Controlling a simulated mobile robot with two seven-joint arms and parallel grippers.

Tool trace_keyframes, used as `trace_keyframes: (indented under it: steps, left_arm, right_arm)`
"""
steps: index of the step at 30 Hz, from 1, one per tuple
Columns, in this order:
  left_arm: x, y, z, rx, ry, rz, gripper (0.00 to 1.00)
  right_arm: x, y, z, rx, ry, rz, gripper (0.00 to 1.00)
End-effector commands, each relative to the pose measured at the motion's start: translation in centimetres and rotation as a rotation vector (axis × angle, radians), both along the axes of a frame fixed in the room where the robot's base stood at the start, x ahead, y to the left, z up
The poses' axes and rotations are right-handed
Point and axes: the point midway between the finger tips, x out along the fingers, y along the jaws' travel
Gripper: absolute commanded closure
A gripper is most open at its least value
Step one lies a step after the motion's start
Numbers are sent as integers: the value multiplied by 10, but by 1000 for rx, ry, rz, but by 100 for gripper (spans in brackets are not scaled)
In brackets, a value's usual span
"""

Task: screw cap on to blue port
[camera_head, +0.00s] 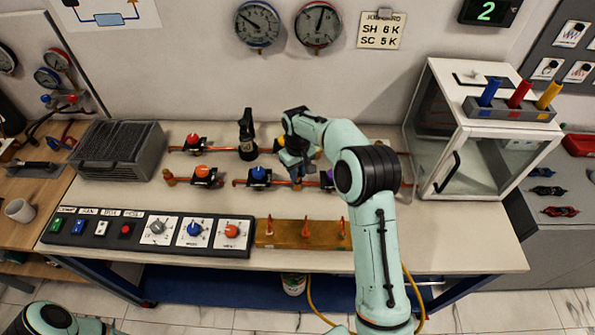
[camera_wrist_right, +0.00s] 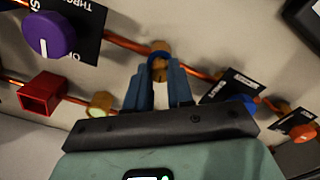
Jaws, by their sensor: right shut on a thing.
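My right gripper (camera_head: 296,172) reaches over the pipe rig in the head view, its arm coming in from the lower right. In the right wrist view its two blue-grey fingers (camera_wrist_right: 160,88) are closed around a small brass cap (camera_wrist_right: 159,47) at a copper pipe. A blue ring (camera_wrist_right: 158,62) shows between the fingertips, in line with the brass piece. The fingers hide much of the port, so I cannot tell how far the cap is seated. My left gripper is out of view; only part of my left arm shows at the lower left.
A blue knob (camera_head: 259,174) and an orange knob (camera_head: 203,172) sit left of the gripper. A purple knob (camera_wrist_right: 50,36), red square fitting (camera_wrist_right: 42,93) and brass fitting (camera_wrist_right: 101,103) are close by. A glass-fronted cabinet (camera_head: 448,170) stands right; a control panel (camera_head: 150,232) lies in front.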

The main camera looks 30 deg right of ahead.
Motion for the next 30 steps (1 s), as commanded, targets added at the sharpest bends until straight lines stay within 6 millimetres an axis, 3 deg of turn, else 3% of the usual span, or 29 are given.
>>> trace_keyframes:
  steps: [9, 20, 30]
  left_arm:
    - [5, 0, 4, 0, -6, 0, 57]
    - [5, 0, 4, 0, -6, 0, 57]
    - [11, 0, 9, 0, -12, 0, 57]
  right_arm:
    - [0, 0, 0, -1, 1, -392, 100]
    - [0, 0, 0, -1, 1, -440, 100]
    - [0, -1, 0, -2, 2, -848, 100]
